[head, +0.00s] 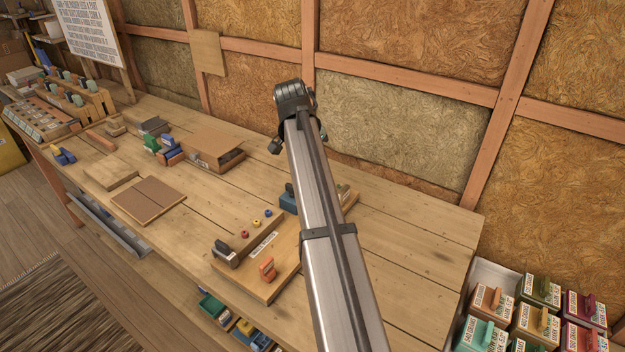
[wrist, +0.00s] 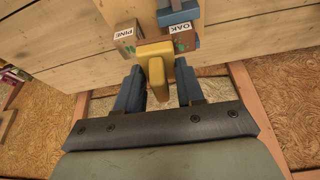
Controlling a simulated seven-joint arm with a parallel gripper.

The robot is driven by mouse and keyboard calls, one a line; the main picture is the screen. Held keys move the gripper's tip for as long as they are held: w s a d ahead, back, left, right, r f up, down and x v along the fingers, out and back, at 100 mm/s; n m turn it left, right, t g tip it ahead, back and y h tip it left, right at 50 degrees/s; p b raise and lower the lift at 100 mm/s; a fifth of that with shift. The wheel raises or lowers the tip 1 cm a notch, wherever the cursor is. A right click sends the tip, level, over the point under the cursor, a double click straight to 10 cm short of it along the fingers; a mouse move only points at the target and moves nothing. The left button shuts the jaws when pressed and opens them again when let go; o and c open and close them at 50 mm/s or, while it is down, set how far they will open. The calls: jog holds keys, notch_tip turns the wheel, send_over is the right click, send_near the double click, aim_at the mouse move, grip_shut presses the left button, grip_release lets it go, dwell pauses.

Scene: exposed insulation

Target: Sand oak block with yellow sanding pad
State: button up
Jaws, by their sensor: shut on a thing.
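In the wrist view my gripper (wrist: 158,72) is shut on the yellow sanding pad (wrist: 155,50), gripping its handle between the two blue fingers. The block labelled OAK (wrist: 183,42) is just beyond the pad, to its right in the picture. The block labelled PINE (wrist: 125,38) is to its left. The pad's face looks very close to both blocks; I cannot tell whether it touches either. In the head view my arm hides the gripper, the pad and most of the blocks' area.
In the head view, a wooden tray (head: 283,270) with pads and small coloured knobs lies at the front of the bench. The bench's right end (head: 425,265) is clear.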

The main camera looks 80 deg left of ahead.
jog(key=a+r, duration=0.1)
jog(key=a, duration=0.4)
jog(key=shift+n, duration=0.5)
jog(key=shift+s+d+f, duration=0.1)
jog(key=shift+d+f, duration=0.05)
jog(key=shift+f, duration=1.45)
jog(key=shift+s+d+f, duration=0.1)
jog(key=shift+d+f, duration=0.05)
jog(key=shift+f, duration=1.4)
jog(key=shift+a+x, duration=0.25)
jog(key=shift+x, duration=0.9)
jog(key=shift+c, duration=0.4)
jog(key=shift+w+a+r, duration=0.1)
jog(key=shift+w+a, duration=1.5)
jog(key=shift+w, duration=0.1)
jog(key=shift+s+d+r, duration=0.1)
jog(key=shift+s+d, duration=2)
jog(key=shift+d, duration=0.05)
notch_tip(320, 180, up, 8)
jog(key=shift+w, duration=0.1)
